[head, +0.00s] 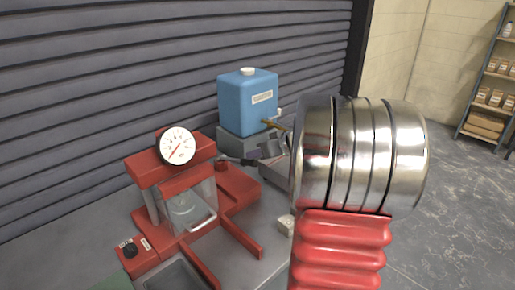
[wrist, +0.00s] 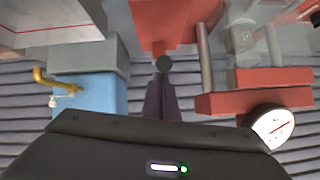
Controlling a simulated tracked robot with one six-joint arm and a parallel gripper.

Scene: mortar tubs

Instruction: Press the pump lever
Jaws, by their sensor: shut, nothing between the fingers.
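The red press (head: 235,188) stands on the bench, with a white round gauge (head: 178,146) on top. In the wrist view the press (wrist: 165,22) fills the upper middle and the gauge (wrist: 273,127) is at lower right. In the head view my gripper (head: 228,158) is over the press's right rear part; the lever is not clear there.
A blue tank (head: 247,104) with a brass tap stands on a grey block (head: 235,140) behind the press. A black knob (head: 130,249) is at the front left. A ribbed shutter (head: 90,90) closes the back. My arm hides the bench's right side.

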